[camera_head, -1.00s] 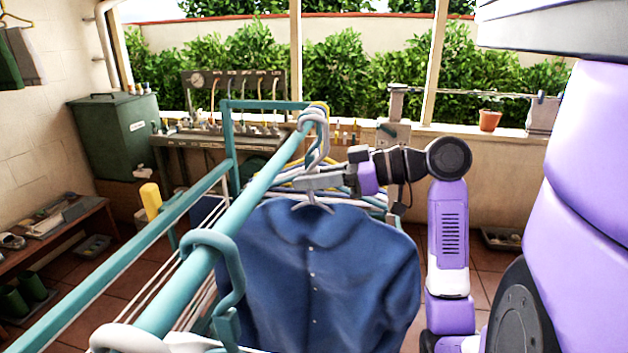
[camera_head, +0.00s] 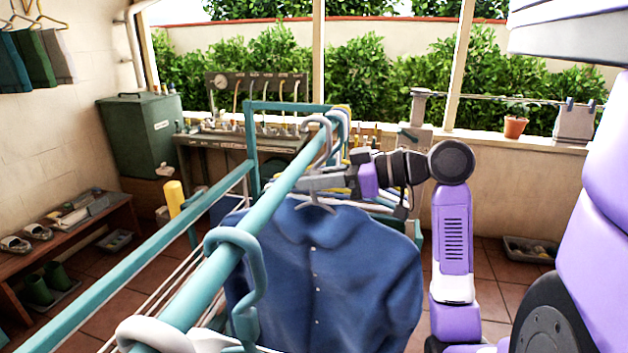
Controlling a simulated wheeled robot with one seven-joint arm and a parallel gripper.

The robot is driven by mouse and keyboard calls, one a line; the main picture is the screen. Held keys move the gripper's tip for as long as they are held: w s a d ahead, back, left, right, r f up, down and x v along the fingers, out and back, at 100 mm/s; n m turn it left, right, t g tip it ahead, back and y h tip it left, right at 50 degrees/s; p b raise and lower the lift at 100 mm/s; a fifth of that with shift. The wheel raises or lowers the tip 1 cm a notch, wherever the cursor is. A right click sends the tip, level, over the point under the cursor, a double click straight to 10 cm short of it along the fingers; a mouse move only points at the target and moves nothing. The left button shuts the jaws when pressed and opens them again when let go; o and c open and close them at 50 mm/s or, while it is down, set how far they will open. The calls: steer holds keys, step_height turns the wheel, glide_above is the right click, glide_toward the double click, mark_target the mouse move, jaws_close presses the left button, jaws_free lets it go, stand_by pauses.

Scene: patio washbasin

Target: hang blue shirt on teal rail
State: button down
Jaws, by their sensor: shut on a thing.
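The blue shirt (camera_head: 335,270) hangs upright on a pale hanger (camera_head: 316,204), front towards me, beside and right of the teal rail (camera_head: 262,212). My gripper (camera_head: 305,184) is shut on the hanger just above the collar, reaching in from the right. A grey hook (camera_head: 318,122) rises above my gripper and curves over the top of the rail, seemingly this hanger's. I cannot tell whether it rests on the rail. The shirt's left edge in the picture meets the rail and hides part of the rack.
A teal hanger hook (camera_head: 232,240) and a white one (camera_head: 150,335) sit on the near rail. More hangers (camera_head: 343,122) crowd its far end. A second teal bar (camera_head: 130,265) runs parallel on the left. A bench (camera_head: 70,250) with shoes stands left.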

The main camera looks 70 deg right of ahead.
steer(key=shift+f, duration=0.2)
steer(key=shift+f+b, duration=1.1)
steer(key=shift+b, duration=0.05)
steer(key=c, duration=1.3)
jaws_free()
steer(key=shift+s, duration=0.15)
steer(key=shift+s+d, duration=0.15)
steer(key=shift+s, duration=1.8)
steer(key=shift+s+d, duration=0.15)
steer(key=shift+s, duration=1.85)
steer(key=shift+s+d, duration=0.15)
steer(key=shift+s, duration=1.8)
